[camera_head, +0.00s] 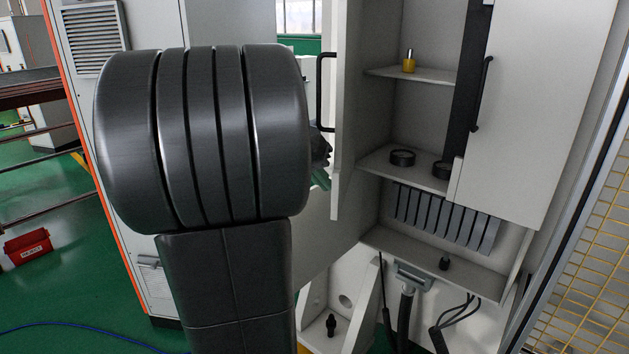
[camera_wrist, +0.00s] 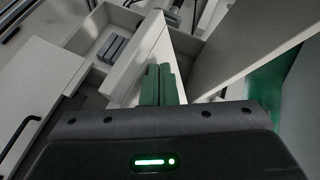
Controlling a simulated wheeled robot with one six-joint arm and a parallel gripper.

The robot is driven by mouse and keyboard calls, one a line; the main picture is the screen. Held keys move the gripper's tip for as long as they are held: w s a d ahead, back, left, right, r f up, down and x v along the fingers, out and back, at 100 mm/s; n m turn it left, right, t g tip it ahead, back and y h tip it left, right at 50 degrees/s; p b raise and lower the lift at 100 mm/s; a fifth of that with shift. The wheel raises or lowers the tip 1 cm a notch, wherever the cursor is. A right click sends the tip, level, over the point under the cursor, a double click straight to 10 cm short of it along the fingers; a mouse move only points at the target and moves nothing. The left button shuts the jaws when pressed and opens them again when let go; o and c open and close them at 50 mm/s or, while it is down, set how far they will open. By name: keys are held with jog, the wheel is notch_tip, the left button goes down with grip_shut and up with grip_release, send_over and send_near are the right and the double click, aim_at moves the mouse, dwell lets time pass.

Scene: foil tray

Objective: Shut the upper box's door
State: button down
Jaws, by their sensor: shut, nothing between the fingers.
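The upper box (camera_head: 425,60) is an open-fronted grey cabinet with shelves. Its left door (camera_head: 343,110) stands open, swung outward and seen nearly edge-on, with a black handle on its left side. A right-hand panel (camera_head: 545,90) with a black handle covers the right of the front. My gripper (camera_head: 320,178) is mostly hidden behind my arm, left of the open door. In the wrist view, its green fingers (camera_wrist: 160,85) are together with nothing between them. A large grey panel (camera_wrist: 235,40) rises just right of the fingers; whether they touch it I cannot tell.
The shelves hold a small yellow bottle (camera_head: 408,62) and dark round pieces (camera_head: 402,157). Below hang grey slats (camera_head: 445,215) over a lower ledge. A yellow mesh fence (camera_head: 590,260) stands at right. A red bin (camera_head: 28,247) lies on the green floor at left.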

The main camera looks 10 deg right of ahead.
jog(key=d+n+t+y+p, duration=0.1)
jog(key=d+n+t+p, duration=0.2)
jog(key=d, duration=2.3)
jog(key=n+p, duration=0.2)
jog(key=p, duration=0.1)
jog(key=shift+s+r, duration=0.15)
jog(key=shift+s, duration=0.25)
jog(key=shift+d+r, duration=0.1)
jog(key=shift+r, duration=0.1)
